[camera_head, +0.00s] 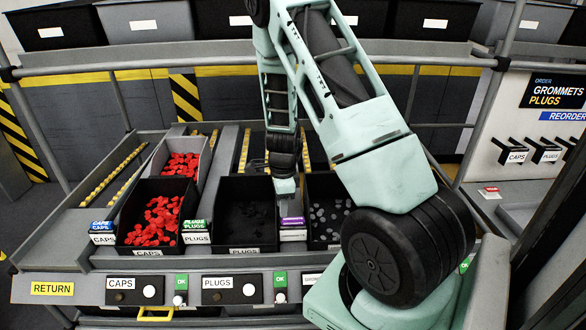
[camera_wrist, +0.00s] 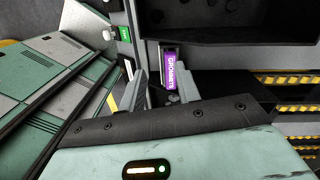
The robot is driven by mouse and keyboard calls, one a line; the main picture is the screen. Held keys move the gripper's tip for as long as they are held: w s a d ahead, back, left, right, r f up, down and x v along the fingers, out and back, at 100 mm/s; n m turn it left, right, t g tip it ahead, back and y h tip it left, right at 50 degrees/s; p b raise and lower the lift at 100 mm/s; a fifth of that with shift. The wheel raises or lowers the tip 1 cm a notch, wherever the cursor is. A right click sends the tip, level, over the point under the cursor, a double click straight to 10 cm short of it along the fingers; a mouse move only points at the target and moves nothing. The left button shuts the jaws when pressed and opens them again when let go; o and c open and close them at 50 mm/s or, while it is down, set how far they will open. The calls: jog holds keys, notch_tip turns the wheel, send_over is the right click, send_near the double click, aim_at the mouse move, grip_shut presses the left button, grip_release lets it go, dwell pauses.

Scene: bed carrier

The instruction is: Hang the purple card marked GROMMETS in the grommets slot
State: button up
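The purple card marked GROMMETS (camera_wrist: 170,70) sits in a holder beside a dark bin in the wrist view. Its purple edge also shows in the head view (camera_head: 292,221), above a white label between two dark bins. My gripper (camera_head: 287,190) is just above the card, pointing down. In the wrist view my gripper (camera_wrist: 165,82) has its two fingers apart, with the card showing between and beyond them. I cannot tell whether a finger touches it. On the right-hand board, slots labelled CAPS (camera_head: 516,156) and PLUGS (camera_head: 549,156) show. No slot labelled grommets can be read.
An order sign (camera_head: 556,93) reads GROMMETS and PLUGS. A bin of red caps (camera_head: 150,242), a dark bin (camera_head: 246,250) and a bin of grey pieces (camera_head: 322,246) line the rack.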

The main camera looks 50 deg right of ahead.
aim_at(293, 218)
jog(key=d+r, duration=0.1)
jog(key=s+d+m+p, duration=0.1)
jog(key=shift+s+d+r, duration=0.1)
jog(key=shift+d+r, duration=0.3)
jog(key=shift+d+m+p, duration=0.25)
jog(key=shift+m+p, duration=0.05)
jog(key=shift+s+f, duration=0.1)
jog(key=shift+f, duration=0.1)
notch_tip(293, 218, down, 8)
jog(key=b, duration=0.7)
jog(key=shift+r, duration=0.1)
grip_shut()
notch_tip(293, 218, up, 10)
jog(key=p, duration=0.8)
jog(key=shift+f, duration=0.2)
